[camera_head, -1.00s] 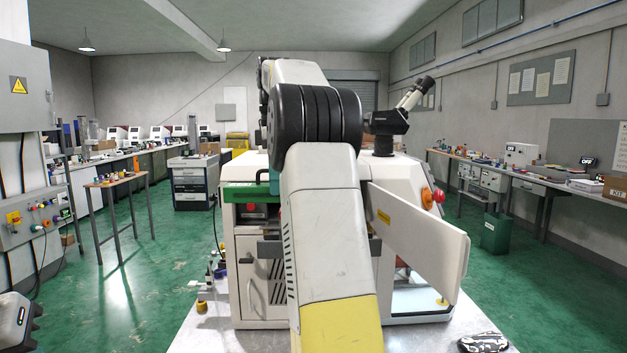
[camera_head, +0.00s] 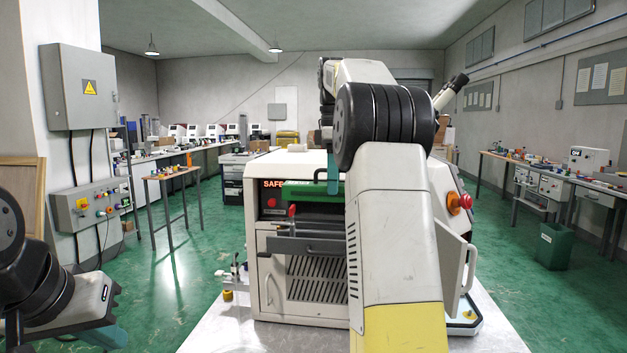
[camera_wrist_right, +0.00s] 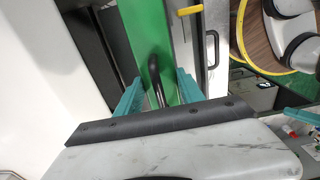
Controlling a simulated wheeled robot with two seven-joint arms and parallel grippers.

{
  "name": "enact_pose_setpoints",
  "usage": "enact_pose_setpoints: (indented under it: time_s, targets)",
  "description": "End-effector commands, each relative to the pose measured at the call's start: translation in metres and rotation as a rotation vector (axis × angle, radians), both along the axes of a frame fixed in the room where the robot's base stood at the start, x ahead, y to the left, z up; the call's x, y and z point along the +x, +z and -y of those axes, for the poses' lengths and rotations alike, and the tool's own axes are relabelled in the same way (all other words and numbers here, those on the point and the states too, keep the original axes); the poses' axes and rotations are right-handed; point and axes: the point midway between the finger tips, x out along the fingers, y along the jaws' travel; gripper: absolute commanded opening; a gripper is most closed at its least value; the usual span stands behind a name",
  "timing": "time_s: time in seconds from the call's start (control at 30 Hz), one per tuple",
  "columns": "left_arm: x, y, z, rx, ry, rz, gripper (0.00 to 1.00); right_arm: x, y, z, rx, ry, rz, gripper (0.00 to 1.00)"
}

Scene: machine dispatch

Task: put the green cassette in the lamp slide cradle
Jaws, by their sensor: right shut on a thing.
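The green cassette (camera_head: 300,191) is a flat green body in front of the upper part of the white machine (camera_head: 263,245). In the right wrist view, the green cassette (camera_wrist_right: 139,25) has a black loop handle (camera_wrist_right: 155,72). My right gripper (camera_wrist_right: 158,82) has its teal fingers on both sides of that handle and is shut on it. In the head view, the right gripper (camera_head: 333,178) is mostly hidden by my arm. A dark slide (camera_head: 308,246) juts from the machine front below the cassette; I cannot tell whether it is the lamp slide cradle. My left gripper (camera_head: 112,337) is low at the left, partly cut off.
A lit SAFE display (camera_head: 273,184) and a red button (camera_head: 271,202) are on the machine front. A white door (camera_head: 468,268) stands open at its right. Small fittings (camera_head: 232,275) stand left of the machine on the pale tabletop (camera_head: 215,335).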

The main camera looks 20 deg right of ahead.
Motion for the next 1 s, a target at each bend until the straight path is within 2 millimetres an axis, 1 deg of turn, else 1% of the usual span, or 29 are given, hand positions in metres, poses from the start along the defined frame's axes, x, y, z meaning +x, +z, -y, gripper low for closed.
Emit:
enact_pose_setpoints:
  time_s: [0.4, 0.6, 0.8, 1.0]
  targets:
    - [0.0, 0.0, 0.0, 0.0, 0.0, 0.0, 0.0, -0.001, -0.036, 0.0, 0.0, 0.0, -0.001, 0.0]
    - [0.0, 0.0, 0.0, 0.0, 0.0, 0.0, 0.0, 0.0, -0.051, 0.0, 0.0, 0.0, -0.001, 0.0]
    - [0.0, 0.0, 0.0, 0.0, 0.0, 0.0, 0.0, 0.0, -0.057, 0.0, 0.0, 0.0, 0.001, 0.0]
    - [0.0, 0.0, 0.0, 0.0, 0.0, 0.0, 0.0, 0.0, -0.058, 0.0, 0.0, 0.0, 0.001, 0.0]
